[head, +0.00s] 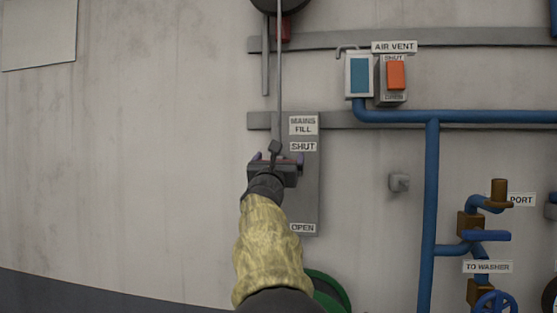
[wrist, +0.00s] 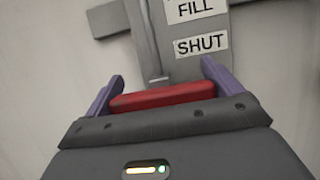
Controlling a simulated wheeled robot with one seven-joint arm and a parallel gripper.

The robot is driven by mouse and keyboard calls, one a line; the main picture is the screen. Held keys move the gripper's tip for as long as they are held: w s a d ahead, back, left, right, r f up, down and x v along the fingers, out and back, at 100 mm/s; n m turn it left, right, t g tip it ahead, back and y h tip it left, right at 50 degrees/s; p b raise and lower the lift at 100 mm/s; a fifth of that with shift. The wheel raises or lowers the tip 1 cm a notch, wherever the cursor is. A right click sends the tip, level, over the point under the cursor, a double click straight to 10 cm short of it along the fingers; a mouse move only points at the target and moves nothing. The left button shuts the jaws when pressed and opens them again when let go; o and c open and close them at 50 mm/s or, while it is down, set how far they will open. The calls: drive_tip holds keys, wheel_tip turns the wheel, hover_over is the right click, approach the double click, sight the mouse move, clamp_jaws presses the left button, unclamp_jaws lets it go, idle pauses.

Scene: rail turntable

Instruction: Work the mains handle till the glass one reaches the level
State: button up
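The mains fill plate (head: 304,190) is a tall grey panel marked SHUT near its top and OPEN at its bottom. A red handle bar (wrist: 162,96) lies across it just below the SHUT label in the wrist view. My gripper (head: 278,160) is at the bar, near the SHUT end. Its two purple fingers stand wide apart, one at each end of the bar; whether they press on it is unclear. The bar is largely hidden by my gripper in the head view. A white-framed blue pane (head: 359,76) sits left of the air vent; I cannot tell a level mark on it.
The air vent switch (head: 396,76) has an orange rocker. Blue pipes (head: 432,200) run down the right, with a blue-handled valve (head: 486,236) there. A green round thing (head: 330,290) is partly hidden behind my arm.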

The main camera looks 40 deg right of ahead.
drive_tip(key=c, duration=0.5)
wheel_tip(320, 180, down, 4)
drive_tip(key=b, duration=0.5)
drive_tip(key=shift+r, duration=0.1)
drive_tip(key=o, duration=1.1)
drive_tip(key=shift+a, duration=0.1)
drive_tip(key=shift+b+v, duration=4)
drive_tip(key=shift+v, duration=4.65)
